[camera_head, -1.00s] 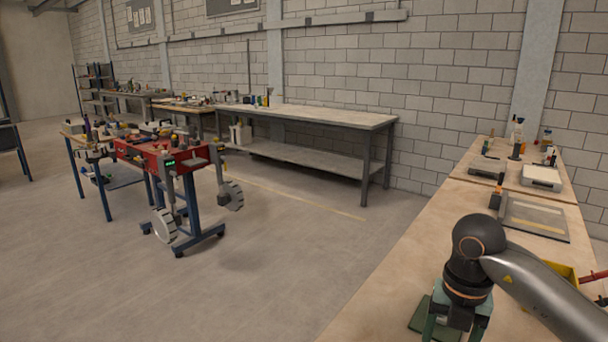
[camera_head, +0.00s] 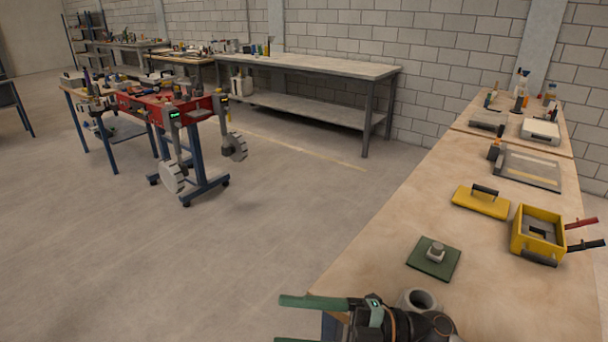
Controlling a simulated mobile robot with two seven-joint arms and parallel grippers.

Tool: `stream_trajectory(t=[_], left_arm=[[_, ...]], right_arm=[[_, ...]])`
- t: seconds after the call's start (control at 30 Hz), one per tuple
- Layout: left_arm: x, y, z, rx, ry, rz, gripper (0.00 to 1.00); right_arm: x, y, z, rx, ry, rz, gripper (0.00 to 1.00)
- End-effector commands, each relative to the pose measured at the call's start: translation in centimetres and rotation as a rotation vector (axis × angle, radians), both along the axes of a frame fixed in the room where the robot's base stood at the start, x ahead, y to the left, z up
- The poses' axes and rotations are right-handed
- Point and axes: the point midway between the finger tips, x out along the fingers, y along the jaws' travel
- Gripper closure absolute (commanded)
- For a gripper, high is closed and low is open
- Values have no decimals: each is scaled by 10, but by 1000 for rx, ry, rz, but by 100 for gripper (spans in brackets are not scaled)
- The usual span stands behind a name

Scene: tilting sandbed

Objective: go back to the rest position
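My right gripper (camera_head: 280,320) shows at the bottom edge of the head view, in front of the near end of the wooden bench (camera_head: 400,255). Its two green fingers point left and stand apart, with nothing between them. The lower finger is partly cut off by the frame edge. A green plate (camera_head: 425,262) with a small grey block (camera_head: 436,251) on it lies on the bench, apart from the gripper. My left gripper is not in view.
On the bench stand a yellow box (camera_head: 517,240), a yellow lid-like piece (camera_head: 470,203) with a dark handle, and a grey tray (camera_head: 535,170) farther back. A red-topped trolley (camera_head: 140,104) stands on the floor at left. The floor between is clear.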

Motion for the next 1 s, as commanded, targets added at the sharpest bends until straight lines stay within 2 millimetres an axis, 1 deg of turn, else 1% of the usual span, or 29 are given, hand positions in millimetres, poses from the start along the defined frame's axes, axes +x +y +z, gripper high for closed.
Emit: stream_trajectory(t=[0.03,0.07,0.1,0.17,0.2,0.27,0.3,0.33,0.37,0.4,0.43,0.47,0.5,0.57,0.6,0.63,0.7,0.8,1.0], left_arm=[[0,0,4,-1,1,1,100],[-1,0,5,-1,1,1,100],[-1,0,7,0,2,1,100],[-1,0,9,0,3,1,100],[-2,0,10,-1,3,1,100],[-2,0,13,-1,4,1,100],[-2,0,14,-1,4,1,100],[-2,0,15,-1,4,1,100],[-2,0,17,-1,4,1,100],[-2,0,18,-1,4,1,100],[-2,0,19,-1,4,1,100],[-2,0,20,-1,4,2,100],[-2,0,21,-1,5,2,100],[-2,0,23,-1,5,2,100],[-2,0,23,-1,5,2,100],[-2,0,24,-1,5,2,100],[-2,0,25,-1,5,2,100],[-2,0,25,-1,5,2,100],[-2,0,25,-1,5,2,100]], right_arm=[[7,-4,5,112,79,-101,32],[14,-9,6,170,123,-168,32],[24,-18,5,238,186,-260,32],[38,-35,-5,319,292,-409,32],[46,-49,-17,359,368,-510,32],[54,-71,-43,399,492,-663,32],[55,-87,-64,411,583,-765,32],[54,-99,-82,413,653,-840,32],[50,-110,-102,408,725,-914,32],[42,-124,-128,395,822,-1005,32],[34,-134,-148,379,892,-1066,32],[25,-142,-166,360,958,-1122,32],[10,-151,-190,330,1046,-1187,32],[-14,-162,-221,281,1165,-1265,32],[-30,-167,-238,250,1236,-1305,32],[-42,-170,-249,228,1285,-1331,32],[-67,-175,-269,177,1378,-1373,32],[-89,-178,-285,134,1460,-1405,32],[-89,-178,-285,134,1460,-1405,32]])
